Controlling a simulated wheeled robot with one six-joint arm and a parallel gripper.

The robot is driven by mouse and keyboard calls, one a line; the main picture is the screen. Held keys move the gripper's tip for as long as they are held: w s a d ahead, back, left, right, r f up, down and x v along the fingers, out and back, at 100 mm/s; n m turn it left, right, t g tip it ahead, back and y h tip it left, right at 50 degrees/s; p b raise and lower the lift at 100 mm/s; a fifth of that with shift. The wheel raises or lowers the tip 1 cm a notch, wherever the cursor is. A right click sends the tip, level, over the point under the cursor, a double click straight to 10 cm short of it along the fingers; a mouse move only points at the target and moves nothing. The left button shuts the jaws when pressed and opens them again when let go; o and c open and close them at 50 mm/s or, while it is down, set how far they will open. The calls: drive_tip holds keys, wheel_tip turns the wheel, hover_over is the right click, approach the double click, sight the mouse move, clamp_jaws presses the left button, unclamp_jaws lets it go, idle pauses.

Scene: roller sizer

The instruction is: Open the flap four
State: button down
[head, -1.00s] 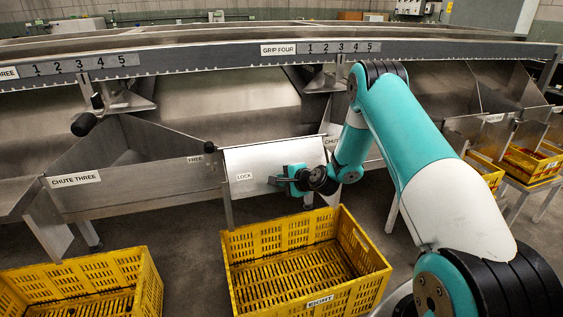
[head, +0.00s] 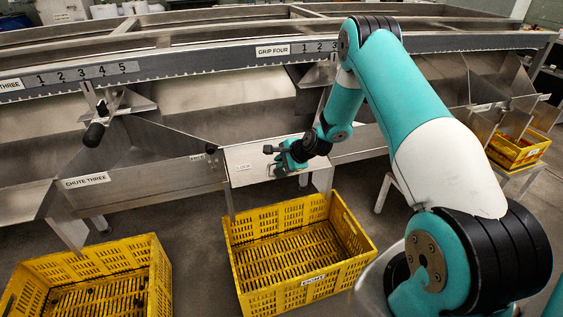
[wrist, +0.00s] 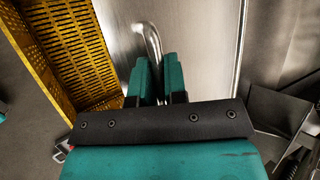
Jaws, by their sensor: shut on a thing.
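The metal flap (head: 255,157) closes the front of the chute behind the yellow crate and carries a LOCK label (head: 243,168). No number is readable on it. A small dark knob (head: 211,148) sits by the FREE label (head: 196,157), left of the flap. My gripper (head: 283,155) is at the flap's face, right of the LOCK label. In the wrist view, my gripper (wrist: 157,82) has its teal fingers shut on a bent metal handle (wrist: 148,40) fixed to the flap's plate (wrist: 195,45). The grasped part is hidden between the fingers.
A yellow crate (head: 240,270) marked EIGHT stands below the flap; it also shows in the wrist view (wrist: 72,40). Another yellow crate (head: 160,275) stands left under chute three. Dark floor lies between the crates. My arm hides much of the right side.

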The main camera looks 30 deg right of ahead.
drive_tip(key=shift+w+r, duration=0.15)
drive_tip(key=shift+r, duration=0.15)
drive_tip(key=c, duration=1.4)
unclamp_jaws()
drive_tip(key=shift+c, duration=0.2)
drive_tip(key=v, duration=1.7)
drive_tip(key=shift+s+p, duration=0.25)
drive_tip(key=shift+p, duration=0.05)
